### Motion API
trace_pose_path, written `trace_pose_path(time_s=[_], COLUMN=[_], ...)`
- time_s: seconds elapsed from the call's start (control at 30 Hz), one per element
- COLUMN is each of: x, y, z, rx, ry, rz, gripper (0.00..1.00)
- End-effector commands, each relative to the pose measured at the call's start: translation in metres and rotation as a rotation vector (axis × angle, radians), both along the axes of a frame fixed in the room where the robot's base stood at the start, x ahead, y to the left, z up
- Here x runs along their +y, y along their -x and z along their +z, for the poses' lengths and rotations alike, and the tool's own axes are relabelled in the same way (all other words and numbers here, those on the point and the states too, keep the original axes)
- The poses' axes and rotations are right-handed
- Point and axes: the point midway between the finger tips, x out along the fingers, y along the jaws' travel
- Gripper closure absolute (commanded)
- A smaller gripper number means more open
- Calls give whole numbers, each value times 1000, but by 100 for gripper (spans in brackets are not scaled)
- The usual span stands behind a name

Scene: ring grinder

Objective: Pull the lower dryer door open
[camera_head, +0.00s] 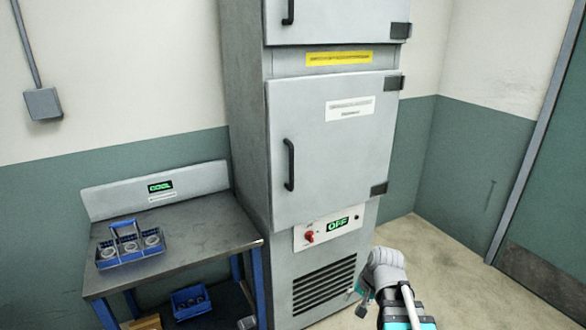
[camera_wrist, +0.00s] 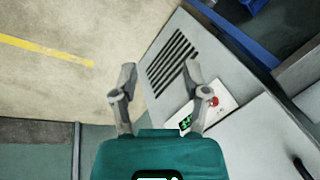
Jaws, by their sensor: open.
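The lower dryer door (camera_head: 325,150) is a grey panel on the tall cabinet, with a black vertical handle (camera_head: 289,165) on its left side and hinges on its right. It looks shut. In the wrist view part of the door (camera_wrist: 245,140) shows at the lower right, with its dark handle (camera_wrist: 302,168) at the corner. My gripper (camera_wrist: 157,80) is open and empty, its two fingers apart. In the head view my arm's end is at the lower right, below and right of the door and away from the handle. The fingertips are hard to make out there.
Below the door are a control panel with a red knob (camera_head: 309,237), an OFF display (camera_head: 338,225) and a vent (camera_head: 323,287). A metal table (camera_head: 190,243) with a blue basket (camera_head: 130,246) stands left of the cabinet. Floor (camera_head: 450,265) is clear at right.

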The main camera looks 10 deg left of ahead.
Motion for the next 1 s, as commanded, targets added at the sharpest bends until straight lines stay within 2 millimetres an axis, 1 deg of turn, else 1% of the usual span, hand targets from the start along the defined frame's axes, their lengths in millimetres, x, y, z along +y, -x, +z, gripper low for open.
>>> trace_pose_path(time_s=[0.03, 0.17, 0.3, 0.37, 0.5, 0.63, 0.7, 0.8, 0.9, 1.0], x=[12, 44, 75, 86, 107, 118, 122, 123, 123, 122], y=[-18, -56, -96, -113, -153, -188, -206, -227, -243, -254], z=[9, 31, 62, 77, 114, 149, 167, 189, 204, 214], rx=[-12, -26, 3, 30, 124, 255, 339, 459, 570, 653], ry=[-67, -281, -532, -642, -903, -1144, -1266, -1419, -1535, -1614], rz=[-59, -249, -461, -552, -760, -945, -1035, -1146, -1228, -1281], gripper=[41, 41, 41, 41, 41, 41, 41, 41, 41, 41])
